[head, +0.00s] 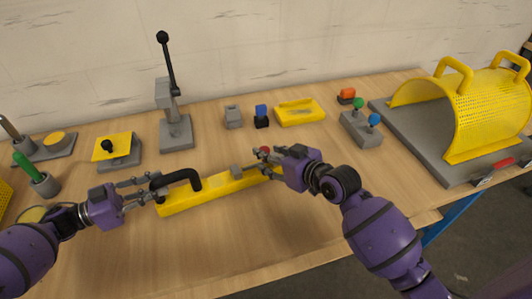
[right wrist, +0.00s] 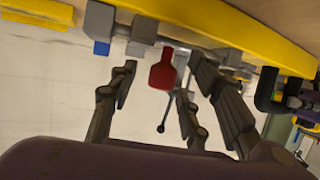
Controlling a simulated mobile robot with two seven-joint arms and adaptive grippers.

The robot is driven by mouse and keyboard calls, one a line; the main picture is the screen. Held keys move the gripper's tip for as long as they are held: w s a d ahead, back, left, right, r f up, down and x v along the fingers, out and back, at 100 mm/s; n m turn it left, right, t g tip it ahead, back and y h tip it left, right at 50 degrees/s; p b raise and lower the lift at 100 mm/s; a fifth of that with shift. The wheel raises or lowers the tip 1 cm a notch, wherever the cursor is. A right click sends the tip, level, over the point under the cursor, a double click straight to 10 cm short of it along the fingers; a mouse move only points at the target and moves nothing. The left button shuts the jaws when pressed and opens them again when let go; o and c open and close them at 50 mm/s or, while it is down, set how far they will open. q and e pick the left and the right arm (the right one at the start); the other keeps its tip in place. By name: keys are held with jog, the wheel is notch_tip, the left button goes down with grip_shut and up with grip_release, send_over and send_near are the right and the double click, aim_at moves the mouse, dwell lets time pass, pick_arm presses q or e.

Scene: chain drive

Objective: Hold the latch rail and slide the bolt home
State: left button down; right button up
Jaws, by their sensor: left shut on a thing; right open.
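The yellow latch rail (head: 222,188) lies on the wooden table, and it crosses the top of the right wrist view (right wrist: 235,22). A black handle (head: 192,177) stands at its left end. My left gripper (head: 154,187) is shut on this handle. Grey blocks (head: 237,171) sit on the rail and carry the grey bolt rod (right wrist: 192,45). The bolt's red knob (head: 264,150) sticks out near the rail's right end; it also shows in the right wrist view (right wrist: 162,72). My right gripper (right wrist: 166,82) is open, with its fingers on either side of the knob; contact is unclear.
Behind the rail stand a grey lever press (head: 175,130), small grey and blue blocks (head: 261,115), a yellow tray (head: 300,112) and a grey box with green and blue knobs (head: 362,130). A yellow mesh guard (head: 490,110) stands at right. The table's front edge is near.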

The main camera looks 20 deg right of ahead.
pick_arm(q)
jog(key=shift+r, duration=0.15)
pick_arm(e)
jog(key=v, duration=0.9)
jog(key=shift+w, duration=0.1)
pick_arm(q)
jog(key=c, duration=1.5)
grip_release()
